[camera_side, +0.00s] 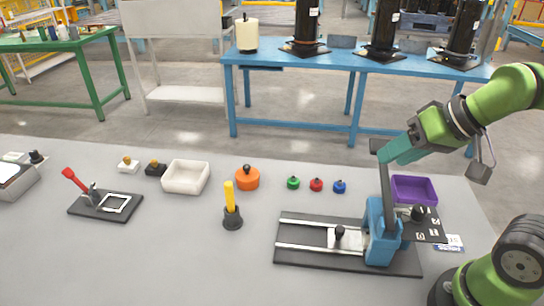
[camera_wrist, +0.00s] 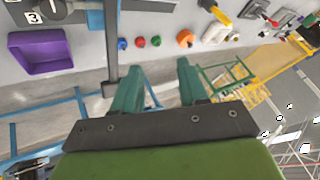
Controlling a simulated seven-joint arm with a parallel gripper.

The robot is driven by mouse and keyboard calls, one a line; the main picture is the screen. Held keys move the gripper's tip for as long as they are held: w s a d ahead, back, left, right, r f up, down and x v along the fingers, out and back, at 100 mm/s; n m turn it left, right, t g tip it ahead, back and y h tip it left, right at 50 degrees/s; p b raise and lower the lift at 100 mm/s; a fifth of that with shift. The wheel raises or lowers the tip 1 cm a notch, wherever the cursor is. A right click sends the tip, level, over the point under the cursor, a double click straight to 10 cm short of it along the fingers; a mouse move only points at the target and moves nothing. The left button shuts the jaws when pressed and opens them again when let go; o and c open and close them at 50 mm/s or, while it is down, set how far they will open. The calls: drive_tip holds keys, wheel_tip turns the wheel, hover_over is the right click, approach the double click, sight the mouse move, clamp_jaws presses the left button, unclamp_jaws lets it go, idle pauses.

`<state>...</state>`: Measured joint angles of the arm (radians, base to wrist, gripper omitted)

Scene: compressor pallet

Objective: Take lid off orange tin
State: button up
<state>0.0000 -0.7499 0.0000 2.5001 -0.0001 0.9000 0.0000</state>
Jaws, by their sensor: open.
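The orange tin (camera_side: 247,180) stands on the grey table, left of three small coloured tins. Its lid with a dark knob (camera_side: 247,168) is on top. In the wrist view the orange tin (camera_wrist: 185,39) is small and far, beyond my fingertips. My gripper (camera_side: 398,152) is high above the right part of the table, well to the right of the tin. Its two teal fingers are apart and empty in the wrist view (camera_wrist: 157,75).
A blue lever press (camera_side: 381,232) stands below my gripper, its upright dark lever (camera_side: 386,185) close to the fingers. A purple tray (camera_side: 414,190) lies behind it. Green (camera_side: 293,183), red (camera_side: 316,185) and blue (camera_side: 340,187) tins, a white bin (camera_side: 186,177) and a yellow-handled tool (camera_side: 230,205) surround the tin.

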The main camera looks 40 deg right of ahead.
drive_tip(key=o, duration=1.1)
drive_tip(key=g+h, duration=0.3)
approach(247, 168)
drive_tip(key=x, duration=0.3)
drive_tip(key=shift+w+d+f, duration=0.2)
drive_tip(key=shift+d+f, duration=0.05)
drive_tip(key=shift+d, duration=0.15)
drive_tip(key=shift+a+x, duration=0.15)
drive_tip(key=shift+x, duration=1.45)
drive_tip(key=shift+a+x, duration=0.1)
drive_tip(key=shift+x, duration=1.5)
